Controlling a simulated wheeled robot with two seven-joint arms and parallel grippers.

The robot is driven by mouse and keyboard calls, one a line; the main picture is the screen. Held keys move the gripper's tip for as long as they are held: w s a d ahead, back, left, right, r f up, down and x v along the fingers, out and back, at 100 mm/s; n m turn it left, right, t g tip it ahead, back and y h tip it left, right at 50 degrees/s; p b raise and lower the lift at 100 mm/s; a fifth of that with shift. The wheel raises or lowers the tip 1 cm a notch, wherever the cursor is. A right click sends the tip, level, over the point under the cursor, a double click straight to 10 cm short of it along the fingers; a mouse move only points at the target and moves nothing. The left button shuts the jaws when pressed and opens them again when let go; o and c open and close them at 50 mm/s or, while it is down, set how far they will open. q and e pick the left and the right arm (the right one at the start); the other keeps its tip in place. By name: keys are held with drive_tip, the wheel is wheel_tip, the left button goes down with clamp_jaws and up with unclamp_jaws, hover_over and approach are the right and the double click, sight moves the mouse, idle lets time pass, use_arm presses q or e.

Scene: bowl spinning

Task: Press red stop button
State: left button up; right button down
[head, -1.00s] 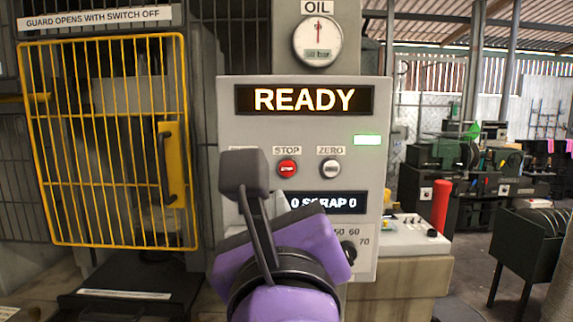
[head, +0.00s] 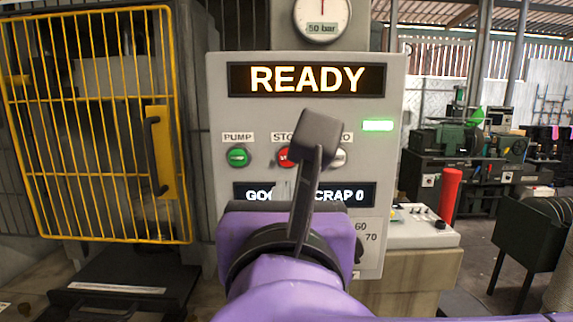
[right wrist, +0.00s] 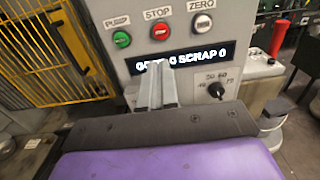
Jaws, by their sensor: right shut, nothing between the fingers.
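The red STOP button (head: 283,157) is on the grey control panel (head: 393,200), partly hidden behind my right wrist's dark camera block in the head view. In the right wrist view the red STOP button (right wrist: 160,31) shows whole, between the green PUMP button (right wrist: 121,39) and the white ZERO button (right wrist: 202,21). My right gripper (right wrist: 157,68) is shut and empty. Its fingertips appear below the STOP button, over the GOOD/SCRAP display; contact with the panel cannot be told. In the head view my right gripper (head: 284,190) is mostly hidden by its purple wrist. My left gripper is out of view.
The panel's screen (head: 307,80) reads READY, with a lit green lamp (head: 377,126) below it. A yellow mesh guard (head: 150,20) stands at left. A dial (right wrist: 216,90) sits low on the panel. A red cylinder (head: 449,195) stands at right.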

sight(286, 164)
drive_tip(key=w+p, duration=0.3)
drive_tip(key=w, duration=0.3)
drive_tip(key=w+p, duration=0.3)
drive_tip(key=w, duration=0.3)
drive_tip(key=shift+w+r, duration=0.2)
drive_tip(key=shift+w, duration=0.15)
drive_tip(key=shift+w+f+p, duration=0.15)
drive_tip(key=shift+w+p, duration=0.2)
drive_tip(key=shift+w, duration=0.15)
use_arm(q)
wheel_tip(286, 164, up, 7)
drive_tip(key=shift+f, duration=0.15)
